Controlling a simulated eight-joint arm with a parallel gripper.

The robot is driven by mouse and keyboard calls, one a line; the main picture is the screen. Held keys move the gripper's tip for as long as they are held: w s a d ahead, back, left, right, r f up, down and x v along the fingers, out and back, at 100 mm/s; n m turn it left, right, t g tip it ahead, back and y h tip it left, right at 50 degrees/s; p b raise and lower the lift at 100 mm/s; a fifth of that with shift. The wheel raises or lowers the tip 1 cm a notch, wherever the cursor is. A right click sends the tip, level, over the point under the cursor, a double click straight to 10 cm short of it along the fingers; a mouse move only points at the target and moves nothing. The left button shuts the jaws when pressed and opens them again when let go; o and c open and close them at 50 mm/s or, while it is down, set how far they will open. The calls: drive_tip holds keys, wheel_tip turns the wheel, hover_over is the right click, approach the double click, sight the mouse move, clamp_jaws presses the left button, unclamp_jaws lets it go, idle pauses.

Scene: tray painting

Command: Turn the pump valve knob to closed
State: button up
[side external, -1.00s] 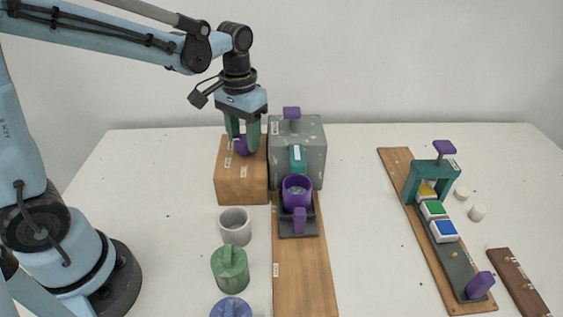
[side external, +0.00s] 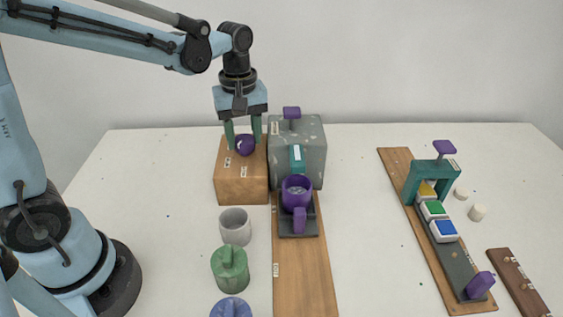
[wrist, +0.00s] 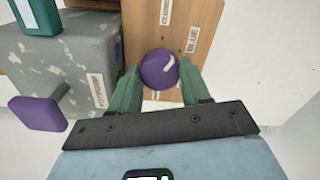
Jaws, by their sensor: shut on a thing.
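The purple valve knob (side external: 245,146) sits on top of a wooden block (side external: 241,182). My gripper (side external: 244,143) points down with its green fingers on opposite sides of the knob, shut on it. In the wrist view the knob (wrist: 157,72) is round with a white pointer line aimed up and right. A label reading CLOSED (wrist: 167,12) lies at the top, and a BLUE label (wrist: 192,38) lies to the right. The line points roughly between these two labels. Another label under the knob is mostly hidden.
A grey speckled pump box (side external: 313,150) with a purple handle (side external: 291,112) stands right beside the block. A purple cup (side external: 297,187) is under its spout. Grey (side external: 235,228) and green (side external: 230,273) pots stand in front. A teal gate (side external: 431,177) is at right.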

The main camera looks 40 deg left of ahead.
sight(244, 139)
drive_tip(key=n, duration=0.5)
drive_tip(key=shift+n, duration=0.4)
idle(0.3)
drive_tip(key=o, duration=1.1)
drive_tip(key=shift+c, duration=0.2)
drive_tip(key=shift+r, duration=0.1)
wheel_tip(244, 139, up, 12)
